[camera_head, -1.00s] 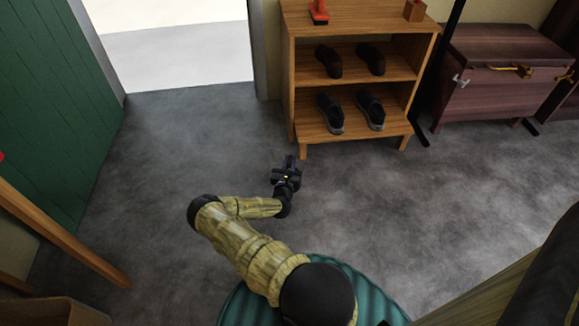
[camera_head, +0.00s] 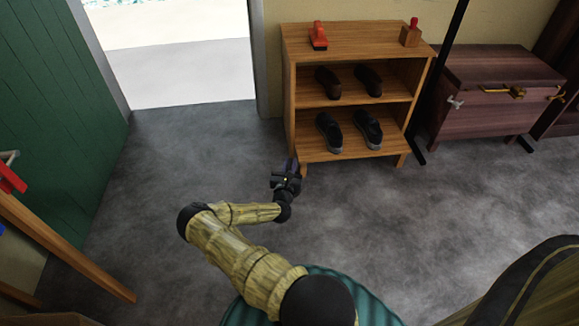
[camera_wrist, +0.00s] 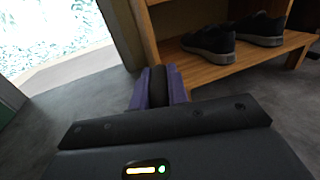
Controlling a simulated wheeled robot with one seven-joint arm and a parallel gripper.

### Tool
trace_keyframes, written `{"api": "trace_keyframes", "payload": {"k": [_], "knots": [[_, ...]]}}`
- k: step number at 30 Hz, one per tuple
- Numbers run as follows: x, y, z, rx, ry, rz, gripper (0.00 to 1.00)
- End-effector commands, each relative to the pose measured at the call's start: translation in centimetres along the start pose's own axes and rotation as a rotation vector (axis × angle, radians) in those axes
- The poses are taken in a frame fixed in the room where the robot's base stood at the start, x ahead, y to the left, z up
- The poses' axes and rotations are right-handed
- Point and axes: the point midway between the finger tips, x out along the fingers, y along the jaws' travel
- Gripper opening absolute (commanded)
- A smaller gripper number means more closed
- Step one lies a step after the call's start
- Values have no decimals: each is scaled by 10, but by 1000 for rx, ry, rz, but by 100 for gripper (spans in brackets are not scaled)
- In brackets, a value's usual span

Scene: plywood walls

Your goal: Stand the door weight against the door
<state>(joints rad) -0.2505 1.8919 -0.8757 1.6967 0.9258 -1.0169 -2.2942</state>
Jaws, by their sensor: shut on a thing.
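The green door (camera_head: 60,120) stands open at the left in the head view, beside the bright doorway. My gripper (camera_head: 289,168) is low over the grey floor, in front of the left foot of the shoe shelf and well to the right of the door. In the wrist view my gripper's purple fingers (camera_wrist: 158,88) are closed on a dark, rounded thing, the door weight (camera_wrist: 158,80). Only a small part of it shows between the fingers; its lower part is hidden. I cannot tell whether it touches the floor.
The wooden shoe shelf (camera_head: 352,155) holds shoes, with red-topped things on top. A purple-brown chest (camera_head: 480,115) stands right of it. A slanted wooden beam (camera_head: 75,255) stands at the lower left. The floor (camera_head: 170,150) between door and shelf is clear.

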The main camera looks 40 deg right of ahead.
Motion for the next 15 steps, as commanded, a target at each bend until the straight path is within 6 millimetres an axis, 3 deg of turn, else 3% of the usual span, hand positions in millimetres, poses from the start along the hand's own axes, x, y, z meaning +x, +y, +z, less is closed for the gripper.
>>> {"api": "trace_keyframes", "payload": {"k": [15], "knots": [[-2,9,10,0,-10,20,0]]}}
